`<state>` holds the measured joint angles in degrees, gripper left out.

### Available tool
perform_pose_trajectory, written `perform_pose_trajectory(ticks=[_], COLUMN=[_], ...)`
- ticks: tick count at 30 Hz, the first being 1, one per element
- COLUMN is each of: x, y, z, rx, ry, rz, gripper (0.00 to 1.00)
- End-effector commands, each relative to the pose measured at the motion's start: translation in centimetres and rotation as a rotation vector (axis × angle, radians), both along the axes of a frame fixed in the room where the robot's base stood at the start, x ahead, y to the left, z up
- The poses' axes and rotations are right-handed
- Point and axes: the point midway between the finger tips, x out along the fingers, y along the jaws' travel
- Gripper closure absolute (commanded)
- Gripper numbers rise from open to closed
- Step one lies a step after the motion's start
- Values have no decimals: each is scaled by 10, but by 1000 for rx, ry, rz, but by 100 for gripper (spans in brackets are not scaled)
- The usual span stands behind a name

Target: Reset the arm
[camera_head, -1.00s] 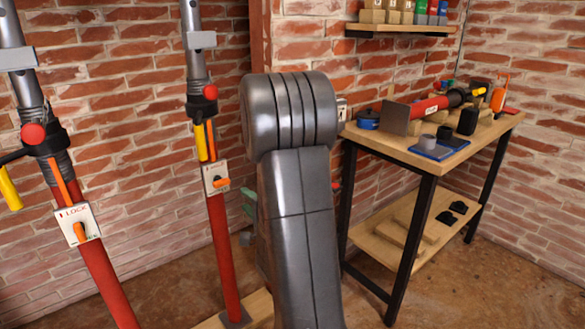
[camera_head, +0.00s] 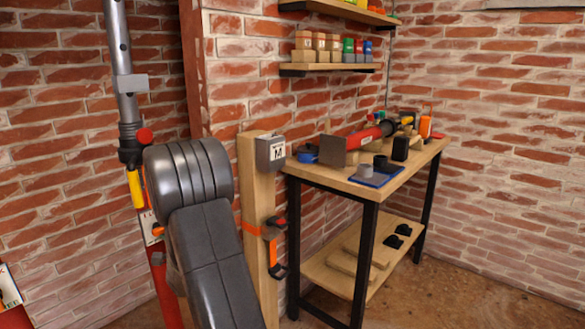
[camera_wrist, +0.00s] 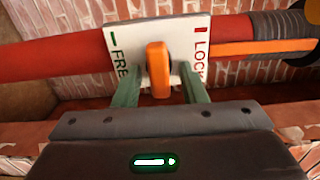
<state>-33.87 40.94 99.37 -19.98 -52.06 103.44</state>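In the wrist view, my gripper (camera_wrist: 161,90) is open, with its two green fingers on either side of an orange lever (camera_wrist: 158,66). Gaps show between the lever and both fingers. The lever sits on a white plate (camera_wrist: 125,40) marked FREE and LOCK, on a red tube (camera_wrist: 60,47). In the head view, a red and grey prop (camera_head: 125,60) stands upright behind my grey arm. My arm partly covers its plate (camera_head: 151,228), and my gripper is hidden there.
A wooden post (camera_head: 250,190) with a grey box (camera_head: 270,152) and an orange clamp (camera_head: 273,250) stands right of my arm. A workbench (camera_head: 400,175) with tools is farther right. Shelves (camera_head: 330,67) hang above. Floor shows at lower right (camera_head: 470,295).

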Motion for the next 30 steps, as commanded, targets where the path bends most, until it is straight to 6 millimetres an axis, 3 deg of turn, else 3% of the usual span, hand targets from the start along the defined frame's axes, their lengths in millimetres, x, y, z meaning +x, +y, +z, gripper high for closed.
perform_pose_trajectory(ticks=[16, 30], x=[-5, -60], y=[-6, -72], z=[0, 1], rx=[0, 0], ry=[1, 1], rz=[-1, -3], gripper=[62, 62])
